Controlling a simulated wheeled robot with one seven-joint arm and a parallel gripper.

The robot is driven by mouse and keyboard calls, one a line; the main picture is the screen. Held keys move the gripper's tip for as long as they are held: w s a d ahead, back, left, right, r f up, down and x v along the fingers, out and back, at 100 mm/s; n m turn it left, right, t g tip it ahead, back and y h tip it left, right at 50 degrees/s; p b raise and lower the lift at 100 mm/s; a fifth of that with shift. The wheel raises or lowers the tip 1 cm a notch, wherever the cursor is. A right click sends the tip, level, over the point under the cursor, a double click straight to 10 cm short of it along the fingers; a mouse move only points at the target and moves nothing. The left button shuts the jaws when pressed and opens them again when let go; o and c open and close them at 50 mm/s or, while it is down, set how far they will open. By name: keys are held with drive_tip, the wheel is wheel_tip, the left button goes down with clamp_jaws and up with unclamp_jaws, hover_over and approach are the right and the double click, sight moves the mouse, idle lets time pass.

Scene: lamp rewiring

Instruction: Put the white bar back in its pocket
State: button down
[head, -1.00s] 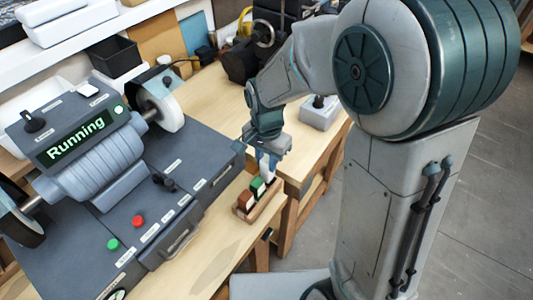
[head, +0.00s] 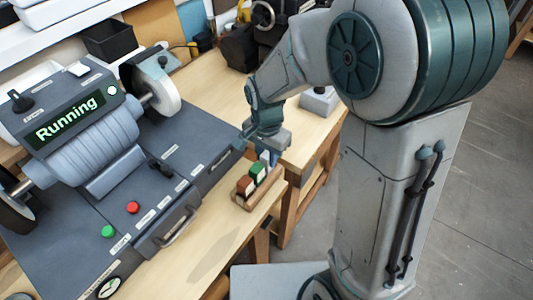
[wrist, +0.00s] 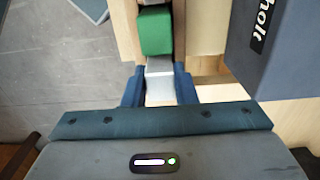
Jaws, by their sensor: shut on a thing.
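My gripper (wrist: 160,90) points down with its blue fingers shut on the white bar (wrist: 160,87), seen in the wrist view. In the head view my gripper (head: 269,157) is at the far end of a small wooden holder (head: 262,202). The holder carries a green block (head: 258,172) and a red-brown block (head: 245,186). In the wrist view the green block (wrist: 155,30) lies just beyond the white bar, in line with it. The bar's lower end and its pocket are hidden, so I cannot tell how deep the bar sits.
A bench grinder (head: 90,150) with a lit "Running" display stands left of the holder, its dark base close by. The holder is near the wooden bench's (head: 215,230) front edge. A grey box (head: 318,104) stands behind my gripper.

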drive_tip(key=shift+f+b, duration=0.3)
drive_tip(key=c, duration=1.1)
unclamp_jaws()
drive_tip(key=shift+r, duration=0.1)
wheel_tip(320, 180, up, 14)
drive_tip(key=shift+b, duration=0.3)
drive_tip(key=shift+f, duration=0.2)
